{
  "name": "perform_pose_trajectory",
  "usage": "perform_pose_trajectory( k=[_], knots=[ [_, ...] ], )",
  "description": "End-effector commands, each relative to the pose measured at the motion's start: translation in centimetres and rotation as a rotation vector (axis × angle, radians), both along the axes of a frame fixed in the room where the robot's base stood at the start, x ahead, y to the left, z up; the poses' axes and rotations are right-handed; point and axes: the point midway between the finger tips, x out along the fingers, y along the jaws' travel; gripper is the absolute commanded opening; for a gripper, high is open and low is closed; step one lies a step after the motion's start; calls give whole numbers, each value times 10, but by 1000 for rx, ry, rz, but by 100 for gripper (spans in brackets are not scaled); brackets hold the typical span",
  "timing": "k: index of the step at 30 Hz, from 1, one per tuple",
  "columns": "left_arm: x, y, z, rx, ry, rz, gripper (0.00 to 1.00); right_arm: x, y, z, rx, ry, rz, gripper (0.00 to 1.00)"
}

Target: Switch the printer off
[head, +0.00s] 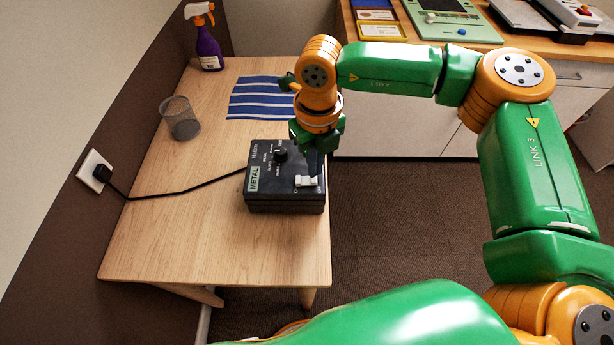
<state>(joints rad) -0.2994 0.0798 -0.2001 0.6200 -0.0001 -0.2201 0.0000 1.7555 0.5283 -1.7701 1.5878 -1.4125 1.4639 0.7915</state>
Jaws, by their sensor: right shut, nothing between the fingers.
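A black box (285,204) with a green METAL label (253,179) stands at the right edge of the wooden table. On its top are a black knob (280,155) and a white switch (305,182). Nothing visible names the box as a printer. My right gripper (314,172) points down over the box, shut and empty, with its dark fingertips at or just above the white switch. I cannot tell whether they touch it or which way the switch is set. My left gripper is not in view.
A black cable (183,192) runs from the box to a wall socket (95,171). A mesh cup (180,118), a striped blue cloth (258,98) and a purple spray bottle (208,45) stand or lie farther back. The table's front left is clear. A counter (480,52) with devices is behind.

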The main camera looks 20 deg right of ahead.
Motion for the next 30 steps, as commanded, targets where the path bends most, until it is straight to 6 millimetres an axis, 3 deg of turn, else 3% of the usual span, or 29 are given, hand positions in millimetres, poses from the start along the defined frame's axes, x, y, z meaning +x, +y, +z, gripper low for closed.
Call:
perform_pose_trajectory(
  k=[23, 30],
  knots=[
    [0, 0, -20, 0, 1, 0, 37, 0, 0, -21, 0, 0, 0, 0],
    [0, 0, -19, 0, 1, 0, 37, 0, 0, -19, 0, 0, 0, 0]
  ],
)
